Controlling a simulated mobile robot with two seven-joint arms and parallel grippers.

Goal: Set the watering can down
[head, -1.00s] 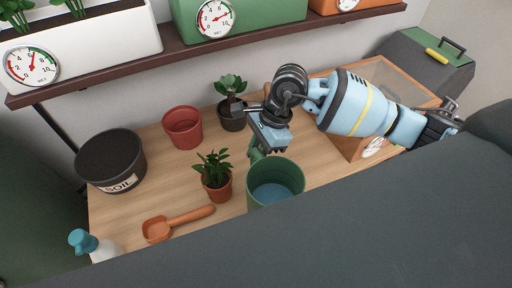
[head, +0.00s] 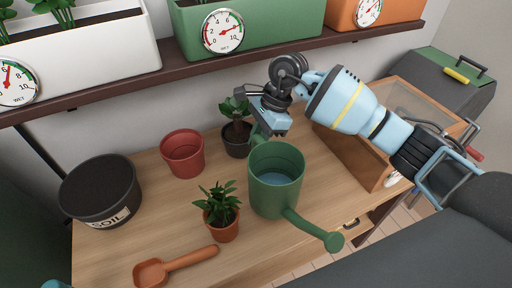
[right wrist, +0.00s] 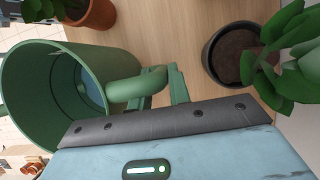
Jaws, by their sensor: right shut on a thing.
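The green watering can (head: 275,195) is upright near the front right of the wooden table, open top up, with blue water inside. Its spout points to the lower right. My right gripper (head: 264,132) is at its back and shut on its handle. In the right wrist view, the fingers (right wrist: 168,88) close around the curved handle (right wrist: 138,84), and the can (right wrist: 75,85) is to the left. I cannot tell whether its base touches the table.
A potted plant (head: 222,218) stands just left of the can, and another plant (head: 237,135) is behind it. A red pot (head: 183,153), soil bucket (head: 102,192) and orange scoop (head: 175,264) are farther left. A wooden box (head: 355,150) is at right. A planter shelf (head: 200,68) runs above.

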